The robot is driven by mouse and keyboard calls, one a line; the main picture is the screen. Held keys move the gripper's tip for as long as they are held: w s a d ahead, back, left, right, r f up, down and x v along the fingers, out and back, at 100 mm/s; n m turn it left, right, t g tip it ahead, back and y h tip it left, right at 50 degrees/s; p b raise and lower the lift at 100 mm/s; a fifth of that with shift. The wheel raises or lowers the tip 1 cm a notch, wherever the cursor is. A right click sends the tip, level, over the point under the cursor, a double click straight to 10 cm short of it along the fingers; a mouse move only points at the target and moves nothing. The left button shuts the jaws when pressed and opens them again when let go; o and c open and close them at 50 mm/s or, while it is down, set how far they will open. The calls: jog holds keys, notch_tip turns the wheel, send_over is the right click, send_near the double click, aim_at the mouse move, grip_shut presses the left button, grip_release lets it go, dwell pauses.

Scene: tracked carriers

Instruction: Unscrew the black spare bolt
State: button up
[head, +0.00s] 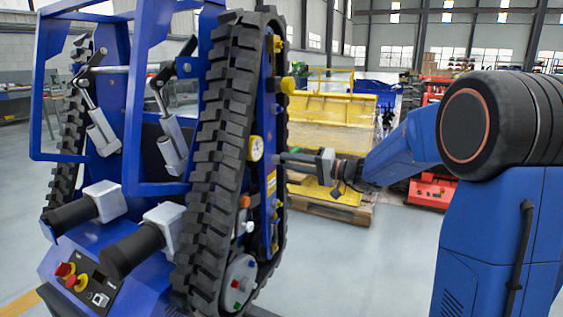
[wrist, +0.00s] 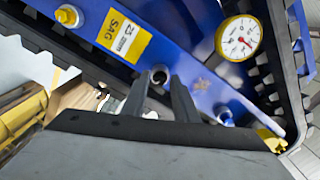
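In the wrist view a small dark round bolt end (wrist: 158,76) with a paler rim sits on the blue side plate (wrist: 190,45) of the tracked carrier, right of the yellow SAG label (wrist: 124,36). It looks like the black spare bolt, though it is small. My gripper (wrist: 157,92) is open, with one dark finger on each side below the bolt end. I cannot tell whether the fingertips touch it. In the head view my gripper (head: 286,157) reaches from the right to the plate beside the track; the bolt cannot be made out there.
A white dial gauge (wrist: 240,38) with a yellow rim is to the right. A yellow fitting (wrist: 68,16) and a silver-and-blue fitting (wrist: 228,117) are on the plate. The black rubber track (head: 222,120) rises close by. A yellow bin (head: 325,122) on a pallet stands behind.

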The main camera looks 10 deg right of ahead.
jog(key=m, duration=2.3)
jog(key=shift+c, duration=0.4)
grip_shut()
jog(key=shift+n, duration=4.8)
